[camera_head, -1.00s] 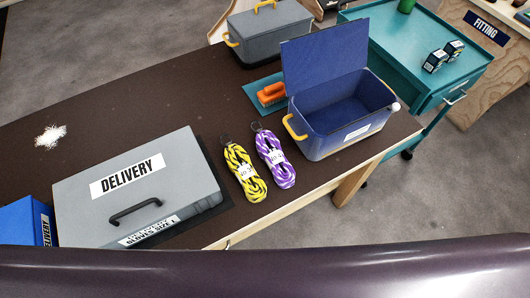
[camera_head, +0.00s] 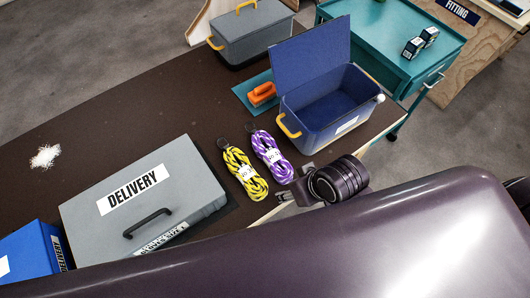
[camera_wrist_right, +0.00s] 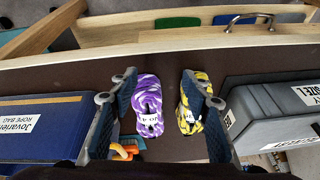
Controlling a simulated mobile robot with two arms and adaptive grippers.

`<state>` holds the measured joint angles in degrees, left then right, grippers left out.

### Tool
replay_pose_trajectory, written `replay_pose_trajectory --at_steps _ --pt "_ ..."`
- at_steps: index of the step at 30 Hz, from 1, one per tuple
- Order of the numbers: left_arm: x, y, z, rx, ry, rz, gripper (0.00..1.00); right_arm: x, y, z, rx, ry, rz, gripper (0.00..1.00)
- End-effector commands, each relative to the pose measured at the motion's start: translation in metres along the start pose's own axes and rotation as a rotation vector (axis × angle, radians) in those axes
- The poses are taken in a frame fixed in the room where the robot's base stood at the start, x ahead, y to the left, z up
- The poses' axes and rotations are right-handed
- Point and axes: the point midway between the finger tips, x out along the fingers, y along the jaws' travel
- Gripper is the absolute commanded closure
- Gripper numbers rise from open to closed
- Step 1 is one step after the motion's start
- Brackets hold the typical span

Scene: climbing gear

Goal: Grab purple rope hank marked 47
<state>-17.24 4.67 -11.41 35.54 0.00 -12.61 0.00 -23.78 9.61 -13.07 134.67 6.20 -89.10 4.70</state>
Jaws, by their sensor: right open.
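The purple-and-white rope hank (camera_head: 268,147) lies on the dark brown table with a white tag around its middle. The tag's number is too small to read surely. A yellow-and-black rope hank (camera_head: 240,164) lies close on its left. My right gripper (camera_head: 285,197) is at the table's front edge, near the front end of the purple hank. In the right wrist view, the open fingers (camera_wrist_right: 158,84) frame both hanks; the purple one (camera_wrist_right: 148,92) is nearer the left finger and the yellow one (camera_wrist_right: 188,92) nearer the right. The jaws hold nothing. My left gripper is out of view.
An open blue box (camera_head: 318,125) stands right of the hanks, and a grey DELIVERY case (camera_head: 190,190) stands left. An orange-handled brush (camera_head: 262,93) lies on a teal mat behind. A closed grey box (camera_head: 262,38) sits at the far end. The table's back left is mostly clear.

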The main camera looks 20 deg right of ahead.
Motion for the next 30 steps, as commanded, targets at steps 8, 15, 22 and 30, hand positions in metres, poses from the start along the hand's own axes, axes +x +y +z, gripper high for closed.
replay_pose_trajectory --at_steps 8,15,22,30 --pt "0.0 0.0 -0.001 0.0 0.001 0.0 0.6 0.005 -0.048 -0.05 -0.068 0.01 -0.123 0.56" --pt "-0.001 0.003 -0.002 -0.001 0.002 0.003 0.6 0.008 -0.08 -0.087 -0.147 -0.045 -0.191 0.56" --pt "-0.001 0.003 -0.002 -0.001 0.002 0.003 0.6 0.01 -0.072 -0.114 -0.188 -0.171 -0.146 0.56" --pt "-0.001 0.003 -0.002 0.0 0.002 0.003 0.6 -0.001 -0.016 -0.142 -0.115 -0.31 0.006 0.56"
